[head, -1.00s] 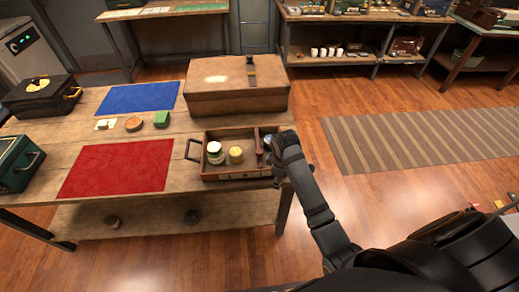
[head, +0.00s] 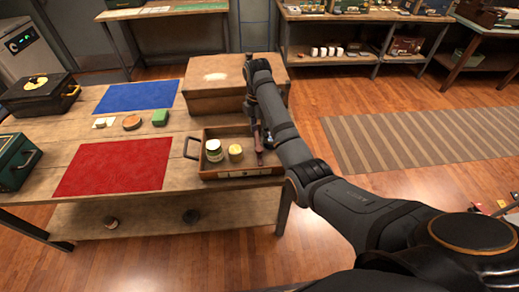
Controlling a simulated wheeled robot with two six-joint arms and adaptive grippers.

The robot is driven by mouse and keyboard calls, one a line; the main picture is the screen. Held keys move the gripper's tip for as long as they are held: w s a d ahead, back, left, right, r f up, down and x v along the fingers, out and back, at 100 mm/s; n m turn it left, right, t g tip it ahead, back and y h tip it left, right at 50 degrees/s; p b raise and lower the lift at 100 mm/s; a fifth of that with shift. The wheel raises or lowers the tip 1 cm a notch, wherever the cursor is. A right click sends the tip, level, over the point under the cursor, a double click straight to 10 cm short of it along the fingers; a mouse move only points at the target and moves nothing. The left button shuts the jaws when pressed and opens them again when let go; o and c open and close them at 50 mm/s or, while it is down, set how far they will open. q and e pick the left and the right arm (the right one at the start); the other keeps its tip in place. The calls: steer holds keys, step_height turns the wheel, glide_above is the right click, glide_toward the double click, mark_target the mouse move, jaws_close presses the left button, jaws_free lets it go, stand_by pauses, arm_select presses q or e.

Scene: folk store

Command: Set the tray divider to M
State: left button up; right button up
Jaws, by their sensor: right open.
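The wooden tray (head: 211,174) with a dark side handle stands at the front right of the table. Its reddish-brown divider (head: 258,157) stands in the right part, partly hidden by my right arm. A white-lidded jar (head: 214,150) and a yellow-lidded jar (head: 235,152) stand left of the divider. Small pale marks show on the tray's front face, too small to read. My right gripper (head: 264,141) is open and reaches down over the tray at the divider's far part. Whether it touches the divider I cannot tell. My left gripper is out of view.
A big brown case (head: 212,82) stands behind the tray, close to my right arm.

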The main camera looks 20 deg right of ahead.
mark_target(259, 148)
step_height(259, 148, down, 7)
steer(key=shift+r+p, duration=0.15)
steer(key=shift+p, duration=0.65)
steer(key=shift+f, duration=0.65)
steer(key=shift+c, duration=0.2)
jaws_close()
